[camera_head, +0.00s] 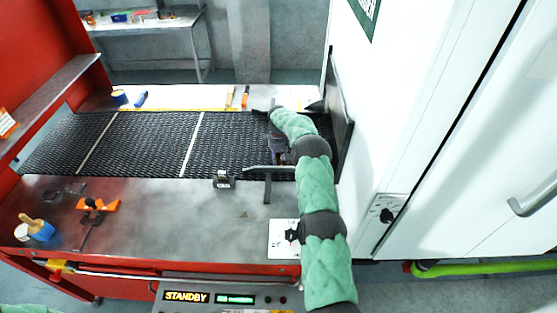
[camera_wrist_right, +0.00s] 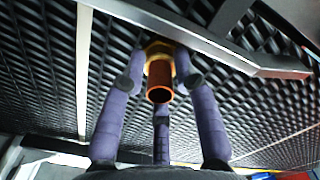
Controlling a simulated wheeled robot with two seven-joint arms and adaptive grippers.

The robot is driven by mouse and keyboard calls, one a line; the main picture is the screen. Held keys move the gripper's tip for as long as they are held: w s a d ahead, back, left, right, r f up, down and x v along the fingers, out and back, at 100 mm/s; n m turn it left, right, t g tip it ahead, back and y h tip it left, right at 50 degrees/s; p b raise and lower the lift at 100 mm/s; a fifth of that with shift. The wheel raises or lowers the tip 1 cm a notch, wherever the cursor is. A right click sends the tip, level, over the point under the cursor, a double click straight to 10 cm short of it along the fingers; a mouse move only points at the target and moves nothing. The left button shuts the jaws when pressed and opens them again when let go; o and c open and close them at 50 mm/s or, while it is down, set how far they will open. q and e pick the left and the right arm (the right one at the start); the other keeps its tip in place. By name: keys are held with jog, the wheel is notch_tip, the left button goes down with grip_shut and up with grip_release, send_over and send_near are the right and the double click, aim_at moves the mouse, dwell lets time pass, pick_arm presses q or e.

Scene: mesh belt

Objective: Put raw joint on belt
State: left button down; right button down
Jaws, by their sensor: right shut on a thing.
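The raw joint (camera_wrist_right: 160,80), a short copper tube with a brass nut at its far end, shows in the right wrist view. My right gripper (camera_wrist_right: 160,70) is shut on it, with purple fingers around it. In the head view my right gripper (camera_head: 278,152) is over the right part of the black mesh belt (camera_head: 150,140), mostly covered by my arm, and the joint cannot be made out. The mesh also fills the background of the wrist view (camera_wrist_right: 40,70). Whether the joint touches the belt I cannot tell. My left gripper is out of view.
A metal bar (camera_head: 268,168) crosses the belt's near edge by my right gripper; a dark upright plate (camera_head: 341,110) stands to its right. The steel table (camera_head: 170,220) holds an orange clamp (camera_head: 98,205), a brush (camera_head: 38,229) and a small dark block (camera_head: 223,180).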

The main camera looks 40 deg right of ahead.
aim_at(279, 155)
jog(key=shift+r, duration=0.15)
jog(key=c, duration=1.2)
grip_release()
jog(key=shift+f, duration=0.25)
jog(key=shift+r, duration=0.2)
notch_tip(279, 155, up, 12)
jog(key=shift+r, duration=0.1)
